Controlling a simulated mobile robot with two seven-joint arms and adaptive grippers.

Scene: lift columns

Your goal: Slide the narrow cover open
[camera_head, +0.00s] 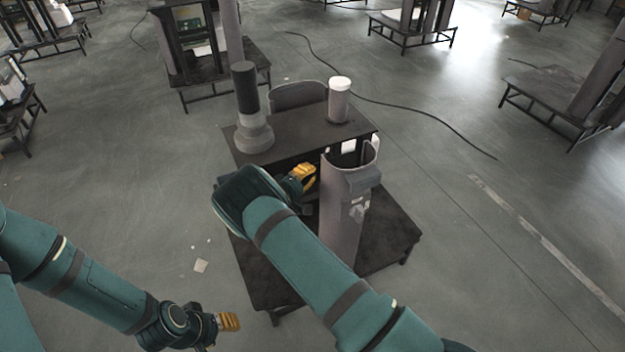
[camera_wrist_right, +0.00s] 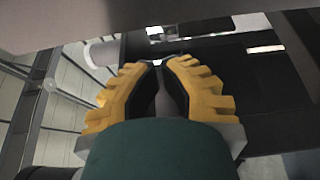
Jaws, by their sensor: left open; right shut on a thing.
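A tall grey column housing (camera_head: 343,222) with an open, hollow top stands on the dark bench (camera_head: 390,235). I take a narrow part at its left side to be the narrow cover; its outline is not clear. My right gripper (camera_head: 308,177) is at the left side of the housing, its yellow fingers close to its upper part. In the right wrist view its fingers (camera_wrist_right: 160,68) are closed around a thin greyish piece (camera_wrist_right: 164,98), mostly hidden between them. My left gripper (camera_head: 230,321) is open and empty, low at the left, away from the bench.
On the raised rear shelf (camera_head: 300,135) stand a dark cylinder on a stepped base (camera_head: 252,110) and a white-capped cylinder (camera_head: 339,100). A curved grey panel (camera_head: 298,96) is behind them. A cable (camera_head: 420,112) lies on the floor. Floor around the bench is mostly clear.

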